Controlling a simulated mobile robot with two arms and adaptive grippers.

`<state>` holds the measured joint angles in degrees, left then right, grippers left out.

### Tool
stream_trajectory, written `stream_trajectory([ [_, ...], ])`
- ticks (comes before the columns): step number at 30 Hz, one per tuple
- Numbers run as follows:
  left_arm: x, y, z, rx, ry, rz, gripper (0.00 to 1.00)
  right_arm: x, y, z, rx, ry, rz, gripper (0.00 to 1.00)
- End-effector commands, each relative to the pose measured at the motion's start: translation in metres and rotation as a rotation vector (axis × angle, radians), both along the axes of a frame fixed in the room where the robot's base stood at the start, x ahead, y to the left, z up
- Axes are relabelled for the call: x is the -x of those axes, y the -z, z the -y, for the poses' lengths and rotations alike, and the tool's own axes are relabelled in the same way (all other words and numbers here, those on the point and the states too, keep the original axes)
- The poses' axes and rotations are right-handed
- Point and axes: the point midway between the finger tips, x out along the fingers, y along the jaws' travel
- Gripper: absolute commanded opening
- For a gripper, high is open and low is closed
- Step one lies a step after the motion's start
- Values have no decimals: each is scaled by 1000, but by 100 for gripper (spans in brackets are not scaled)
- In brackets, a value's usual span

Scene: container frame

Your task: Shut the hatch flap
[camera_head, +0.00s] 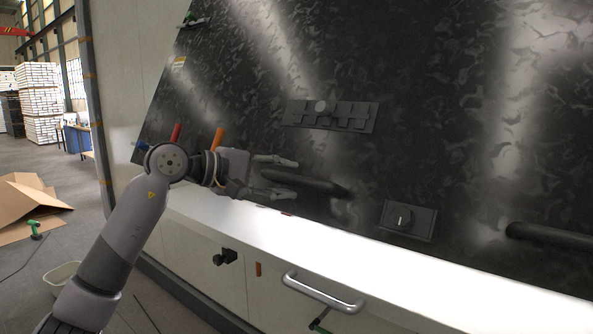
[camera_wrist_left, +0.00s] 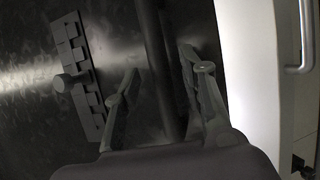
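The hatch flap (camera_head: 420,90) appears to be the large dark, mottled panel filling the upper right of the head view; it leans above a white ledge. A black bar handle (camera_head: 318,184) is on its lower part. My left gripper (camera_head: 296,180) is open at the left end of this bar. In the left wrist view the bar (camera_wrist_left: 158,60) runs between the two spread fingers of the left gripper (camera_wrist_left: 161,62), with gaps visible beside it. Whether a finger touches it I cannot tell. My right gripper is not in view.
The panel carries a latch-like plate (camera_head: 330,115), a knob plate (camera_head: 408,219) and a second black bar (camera_head: 550,236). Below the white ledge (camera_head: 330,250) is a silver handle (camera_head: 322,293). A cardboard box (camera_head: 30,207) and a pale bin (camera_head: 62,277) stand on the floor at left.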

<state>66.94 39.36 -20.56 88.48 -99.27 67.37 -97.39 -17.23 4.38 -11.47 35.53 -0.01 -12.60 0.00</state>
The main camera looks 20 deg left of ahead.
Motion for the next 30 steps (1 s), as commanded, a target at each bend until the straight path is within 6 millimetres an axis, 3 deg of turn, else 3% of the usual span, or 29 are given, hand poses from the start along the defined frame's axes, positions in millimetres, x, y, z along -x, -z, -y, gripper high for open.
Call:
stream_trajectory([
  [7, -21, 7, 20, 2, 1, -2, 38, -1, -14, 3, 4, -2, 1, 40],
  [18, -24, 9, 23, 1, 1, -1, 37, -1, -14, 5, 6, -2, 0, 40],
  [30, -24, 9, 23, 1, 1, -1, 11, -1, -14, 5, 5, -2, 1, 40],
])
